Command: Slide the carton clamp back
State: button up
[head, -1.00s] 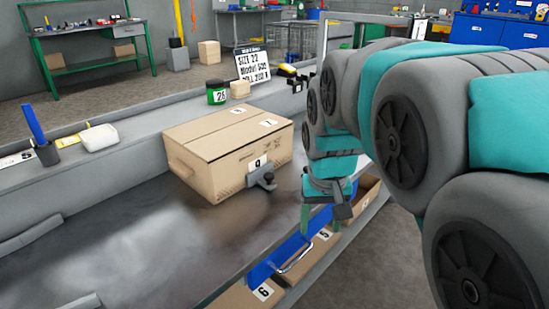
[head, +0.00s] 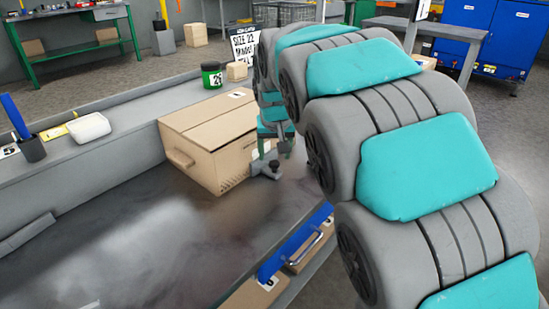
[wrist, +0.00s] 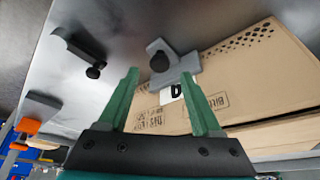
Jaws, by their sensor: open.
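The carton (head: 205,143) is a closed brown box on the dark bench top; it also shows in the wrist view (wrist: 258,82). The carton clamp (head: 268,168) is a grey bracket with a dark knob at the carton's near right side. In the wrist view the clamp (wrist: 178,68) lies against the carton, beside a white label. My gripper (wrist: 159,76) has two green fingers, spread apart and empty. The clamp's knob shows just beyond and between the fingertips. In the head view my arm hides part of the carton's right side, and the fingers are mostly hidden.
In the wrist view a black fitting (wrist: 82,50) sits on the bench surface to the left. A blue-fronted drawer (head: 290,247) is under the bench edge. A dark green tin (head: 211,75) and a white tray (head: 88,127) stand on the back ledge.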

aim_at(274, 162)
jog(key=x, duration=0.3)
jog(key=shift+f, duration=0.1)
grip_shut()
dwell(0.4)
dwell(1.0)
